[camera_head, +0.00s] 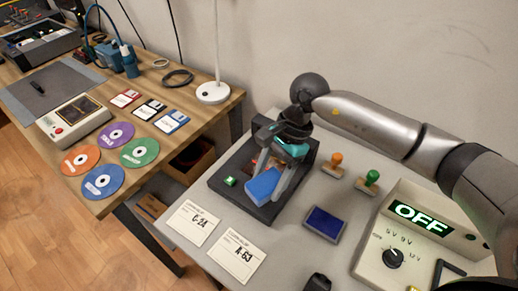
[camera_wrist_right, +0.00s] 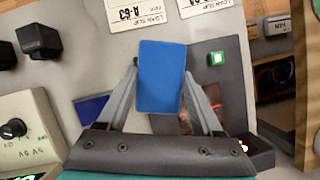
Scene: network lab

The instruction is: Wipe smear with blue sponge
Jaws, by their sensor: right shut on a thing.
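The blue sponge (camera_head: 263,185) is held between the fingers of my right gripper (camera_head: 268,182), which is shut on it. The sponge also shows in the right wrist view (camera_wrist_right: 161,70), between the two grey fingers. It is over the dark device (camera_head: 222,180) with a lit green button (camera_head: 231,181); I cannot tell whether it touches the surface. A reddish-brown patch (camera_wrist_right: 186,122) shows on the device beside the right-hand finger in the wrist view, partly hidden. I cannot tell whether it is the smear. My left gripper is not in view.
Two label cards (camera_head: 194,222) lie in front of the device. A blue ink pad (camera_head: 325,223) and orange-topped (camera_head: 335,161) and green-topped (camera_head: 371,179) stamps stand to its right. A panel reading OFF (camera_head: 420,218) is farther right. Discs and floppy disks cover the wooden table (camera_head: 205,110) at left.

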